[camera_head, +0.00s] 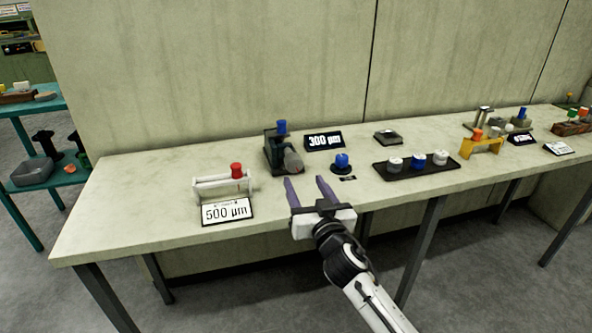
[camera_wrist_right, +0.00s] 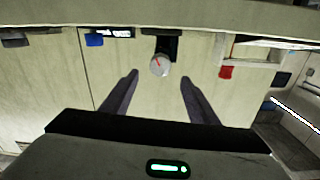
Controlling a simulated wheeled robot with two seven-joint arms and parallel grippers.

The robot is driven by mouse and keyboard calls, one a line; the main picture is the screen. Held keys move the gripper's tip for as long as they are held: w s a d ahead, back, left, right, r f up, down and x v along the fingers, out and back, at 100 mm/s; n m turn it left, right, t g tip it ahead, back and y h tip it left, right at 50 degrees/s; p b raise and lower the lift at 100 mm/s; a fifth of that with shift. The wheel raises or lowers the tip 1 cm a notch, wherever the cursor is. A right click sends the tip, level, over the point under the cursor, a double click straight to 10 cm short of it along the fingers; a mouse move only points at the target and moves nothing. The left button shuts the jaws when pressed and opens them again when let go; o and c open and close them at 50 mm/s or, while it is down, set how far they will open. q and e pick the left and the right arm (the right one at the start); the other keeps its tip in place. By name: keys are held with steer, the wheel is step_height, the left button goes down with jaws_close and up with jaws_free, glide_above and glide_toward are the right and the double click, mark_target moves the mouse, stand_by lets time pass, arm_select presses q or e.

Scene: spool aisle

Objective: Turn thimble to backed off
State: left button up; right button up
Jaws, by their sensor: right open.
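The thimble is most likely the grey round knob (camera_head: 293,161) on the front of a dark green stand (camera_head: 271,153) with a blue cap on top. In the right wrist view the knob (camera_wrist_right: 160,66) shows a pale face with a red mark, in front of the dark stand (camera_wrist_right: 172,48). My right gripper (camera_head: 306,186) is open and empty, over the table's front edge and short of the knob. In the wrist view the knob lies beyond the fingertips (camera_wrist_right: 158,76), between their lines and apart from both. My left gripper is not in view.
A "300 µm" sign (camera_head: 323,141) stands behind the knob. A blue-topped piece (camera_head: 342,161) sits to its right, beside a dark tray (camera_head: 416,168) of several weights. A white frame with a red cap (camera_head: 236,171) and a "500 µm" sign (camera_head: 227,211) are left.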

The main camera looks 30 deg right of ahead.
mark_target(295, 166)
steer(key=x, duration=0.8)
steer(key=shift+w, duration=0.2)
steer(key=c, duration=1)
steer(key=shift+c, duration=0.2)
